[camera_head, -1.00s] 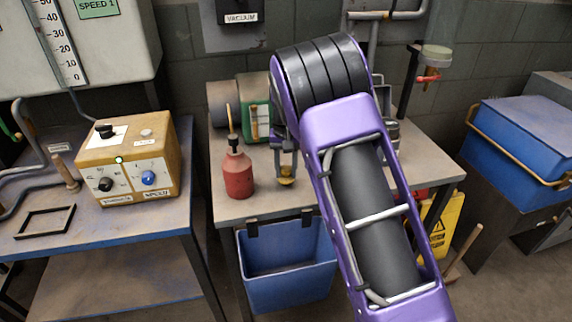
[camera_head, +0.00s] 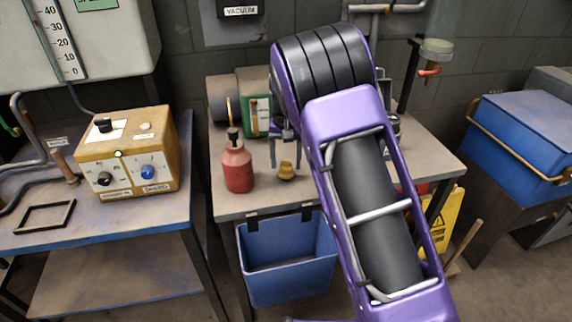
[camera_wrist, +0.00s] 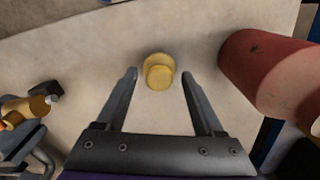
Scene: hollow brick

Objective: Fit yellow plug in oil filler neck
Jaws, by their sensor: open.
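The yellow plug (camera_head: 286,171) stands on the grey bench top, right of the red oil can. In the wrist view the plug (camera_wrist: 159,71) shows as a round yellow knob between and beyond the two fingertips. My gripper (camera_wrist: 159,75) is open and empty. In the head view my gripper (camera_head: 285,160) hangs just above the plug; my arm hides part of it. The green and grey pump (camera_head: 256,98) stands behind on the bench, partly covered by my arm. I cannot make out the oil filler neck.
The red oil can (camera_head: 237,168) stands close left of the plug; in the wrist view it (camera_wrist: 270,72) is near the right finger. A blue bin (camera_head: 287,262) hangs at the bench front. A brass fitting (camera_wrist: 38,106) shows at the wrist view's left.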

